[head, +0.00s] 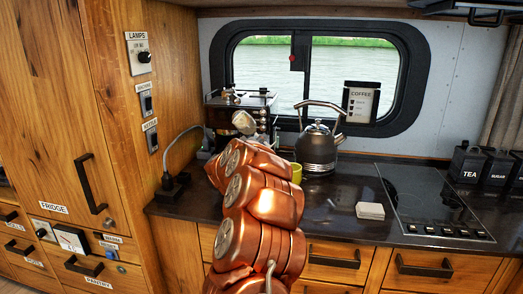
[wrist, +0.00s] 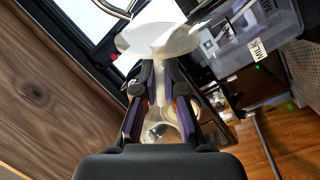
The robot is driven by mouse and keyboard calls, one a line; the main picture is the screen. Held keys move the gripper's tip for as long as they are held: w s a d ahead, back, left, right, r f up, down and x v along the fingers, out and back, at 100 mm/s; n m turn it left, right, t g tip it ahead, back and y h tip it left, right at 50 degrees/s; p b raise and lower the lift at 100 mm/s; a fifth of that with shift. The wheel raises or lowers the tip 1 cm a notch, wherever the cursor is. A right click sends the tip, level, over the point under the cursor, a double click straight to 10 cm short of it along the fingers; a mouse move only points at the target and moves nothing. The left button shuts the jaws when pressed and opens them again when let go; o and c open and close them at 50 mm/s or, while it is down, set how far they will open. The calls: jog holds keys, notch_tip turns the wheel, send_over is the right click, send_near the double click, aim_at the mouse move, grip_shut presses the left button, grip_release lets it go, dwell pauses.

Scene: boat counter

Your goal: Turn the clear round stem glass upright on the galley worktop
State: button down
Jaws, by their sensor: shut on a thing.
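The clear stem glass is between the fingers of my gripper (wrist: 161,88) in the wrist view. Its pale, wide foot (wrist: 158,38) is beyond the fingertips, toward the top of that picture. The stem runs down between the fingers, and a rounded clear part, seemingly the bowl, shows partly behind them. My gripper is shut on the glass. In the head view my copper arm hides most of the gripper, and I cannot make out the glass clearly. The dark galley worktop (head: 335,213) lies behind and right of my arm.
A kettle (head: 318,150) and a yellow mug (head: 297,173) stand right of my arm. A coffee machine (head: 262,103) is behind it. White coasters (head: 370,211) lie near the hob (head: 432,203). A milk container (wrist: 247,32) shows in the wrist view. The worktop's front middle is clear.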

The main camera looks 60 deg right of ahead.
jog(key=m+b, duration=0.1)
jog(key=b, duration=0.2)
jog(key=shift+f, duration=0.3)
jog(key=shift+r+m, duration=0.15)
jog(key=shift+m, duration=0.45)
jog(key=m+b, duration=0.2)
jog(key=m, duration=0.2)
jog(key=m+b, duration=0.2)
jog(key=m, duration=0.2)
jog(key=shift+r, duration=0.1)
